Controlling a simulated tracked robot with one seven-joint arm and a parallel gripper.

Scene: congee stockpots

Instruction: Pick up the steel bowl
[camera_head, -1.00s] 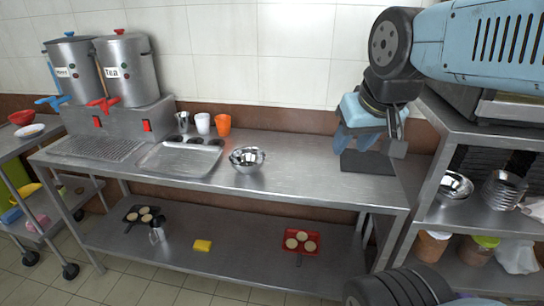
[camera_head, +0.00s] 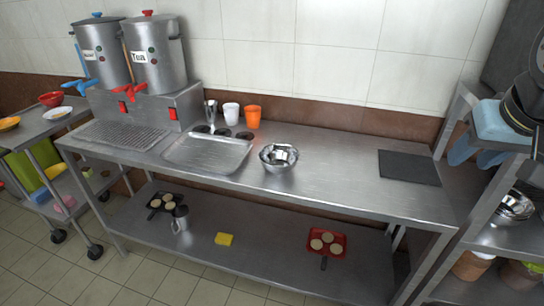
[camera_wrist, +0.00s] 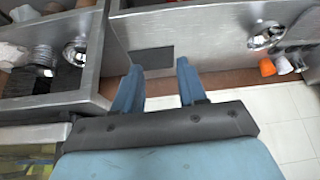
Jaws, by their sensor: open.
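A shiny steel bowl (camera_head: 278,158) sits upright on the steel counter, right of a shallow tray; it also shows in the wrist view (camera_wrist: 265,38). A second steel bowl (camera_head: 513,208) stands on the shelf unit at the right, partly cut off by the picture edge, and shows in the wrist view (camera_wrist: 76,50). My gripper (camera_head: 474,156) is in the air at the right, well away from the counter bowl. In the wrist view its two blue fingers (camera_wrist: 157,85) are spread apart with nothing between them.
A flat black mat (camera_head: 409,167) lies on the counter's right part. Left of the counter bowl are the shallow tray (camera_head: 208,153), an orange cup (camera_head: 253,117) and a white cup (camera_head: 231,114). Two steel urns (camera_head: 152,55) stand at the back left. The counter between bowl and mat is clear.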

